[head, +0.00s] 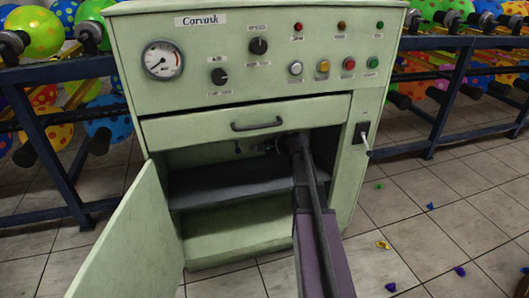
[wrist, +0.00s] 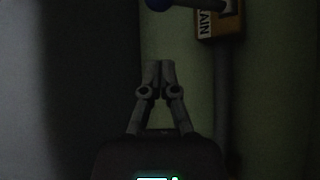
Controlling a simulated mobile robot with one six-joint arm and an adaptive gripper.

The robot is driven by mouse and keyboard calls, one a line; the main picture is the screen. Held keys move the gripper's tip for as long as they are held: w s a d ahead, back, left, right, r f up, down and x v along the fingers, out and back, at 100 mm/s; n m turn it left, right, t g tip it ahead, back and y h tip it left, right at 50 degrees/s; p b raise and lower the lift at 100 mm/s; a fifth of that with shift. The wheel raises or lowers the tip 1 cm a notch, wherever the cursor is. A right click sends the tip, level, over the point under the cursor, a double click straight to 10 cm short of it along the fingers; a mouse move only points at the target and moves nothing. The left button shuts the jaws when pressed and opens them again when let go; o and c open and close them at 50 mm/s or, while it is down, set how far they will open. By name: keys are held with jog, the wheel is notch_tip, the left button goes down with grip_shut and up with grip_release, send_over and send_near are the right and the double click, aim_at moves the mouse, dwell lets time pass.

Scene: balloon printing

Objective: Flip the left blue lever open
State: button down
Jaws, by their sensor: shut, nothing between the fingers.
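In the wrist view, a blue lever end (wrist: 157,4) shows at the top edge, joined to a grey handle that runs right to a yellow-brown box (wrist: 228,18) with a label ending in "AIN". My gripper (wrist: 159,68) is shut and empty, its fingertips below the blue end and apart from it in the picture. In the head view, my gripper (head: 268,147) is inside the open cabinet, under the drawer. A small dark blue spot (head: 238,149) to its left may be the lever. The rest of the lever is hidden or too dark to tell.
The pale green cabinet (head: 180,100) has its door (head: 125,240) swung open at the left. A dark shelf (head: 230,190) crosses the inside below my gripper. A closed drawer (head: 257,125) is above. A white-tipped switch (head: 366,145) is on the right front.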

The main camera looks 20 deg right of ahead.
aim_at(236, 143)
jog(key=b+x, duration=0.2)
jog(key=x, duration=0.5)
jog(key=shift+f, duration=0.1)
jog(key=shift+s+a+r+p, duration=0.25)
jog(key=shift+s+r+p, duration=0.35)
jog(key=shift+s, duration=0.25)
jog(key=shift+s+a+r+p, duration=0.2)
jog(key=shift+s+r+p, duration=0.2)
jog(key=shift+s+r, duration=0.35)
jog(key=shift+s+f, duration=0.1)
jog(key=shift+f, duration=0.05)
jog(key=shift+s+a+r+p, duration=0.1)
jog(key=shift+s+r+p, duration=0.5)
jog(key=shift+r+p, duration=0.15)
jog(key=shift+f, duration=0.1)
